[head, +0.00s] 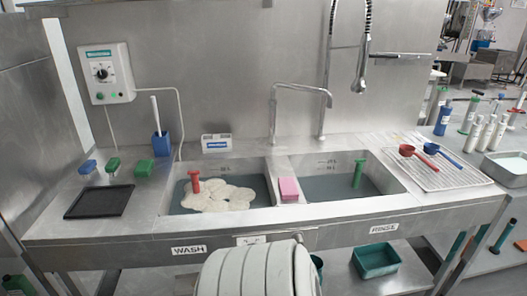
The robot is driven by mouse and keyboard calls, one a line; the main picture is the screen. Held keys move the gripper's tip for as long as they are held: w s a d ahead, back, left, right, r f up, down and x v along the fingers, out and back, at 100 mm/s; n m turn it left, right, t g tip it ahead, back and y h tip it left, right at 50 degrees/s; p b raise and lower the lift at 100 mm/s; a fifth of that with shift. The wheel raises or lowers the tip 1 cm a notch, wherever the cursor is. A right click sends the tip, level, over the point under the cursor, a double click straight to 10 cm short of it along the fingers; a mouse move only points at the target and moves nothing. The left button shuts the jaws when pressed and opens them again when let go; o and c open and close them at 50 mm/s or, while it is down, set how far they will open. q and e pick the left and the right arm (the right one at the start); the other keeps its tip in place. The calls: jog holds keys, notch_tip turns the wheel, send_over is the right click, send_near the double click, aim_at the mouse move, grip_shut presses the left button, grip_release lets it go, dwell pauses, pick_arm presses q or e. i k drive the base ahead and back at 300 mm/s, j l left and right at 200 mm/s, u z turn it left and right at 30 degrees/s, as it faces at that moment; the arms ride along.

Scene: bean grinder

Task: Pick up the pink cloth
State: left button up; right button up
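The pink cloth (289,189) shows in the head view as a small, folded-looking pink block. It sits on the metal divider between the two sink basins, close to the front. Nothing covers it from above. Neither of my grippers is in view.
The wash basin (262,182) at left holds foam (218,196) and a red-handled tool (194,181). The rinse basin (392,181) at right holds a green-handled tool (358,174). A drying rack (440,177) with red and blue scoops stands right. A faucet (298,87) rises behind.

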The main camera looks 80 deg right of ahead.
aim_at(288, 189)
jog(key=z, duration=2.95)
